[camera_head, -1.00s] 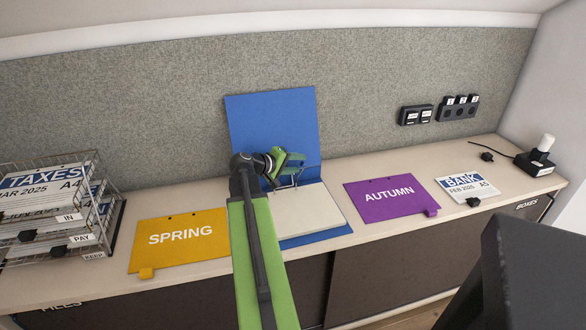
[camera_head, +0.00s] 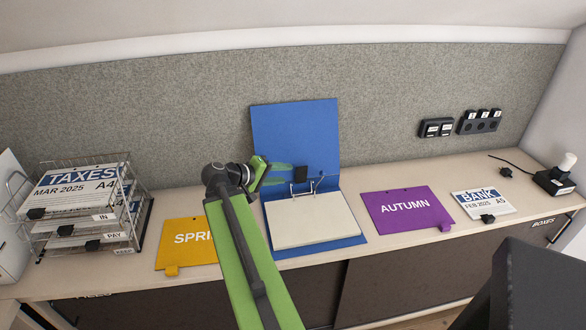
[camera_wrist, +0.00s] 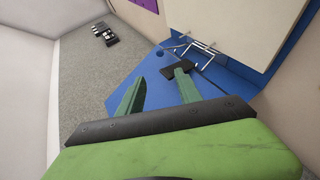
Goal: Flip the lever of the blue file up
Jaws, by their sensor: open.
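The blue file (camera_head: 295,130) lies open on the counter, its cover raised against the grey wall panel and a paper stack on its lower half. The metalwork also shows in the wrist view (camera_wrist: 192,47). My gripper (camera_head: 284,173) is open and empty, left of the lever and in front of the cover. In the wrist view its green fingers (camera_wrist: 160,75) are spread. A dark block sits at one fingertip; I cannot tell whether they touch.
A yellow SPRING folder (camera_head: 187,245), partly hidden by my arm, lies left of the file. A purple AUTUMN folder (camera_head: 408,222) and BANK papers (camera_head: 486,211) lie right. A wire tray (camera_head: 128,222) stands at far left. Wall sockets (camera_head: 438,128) are at right.

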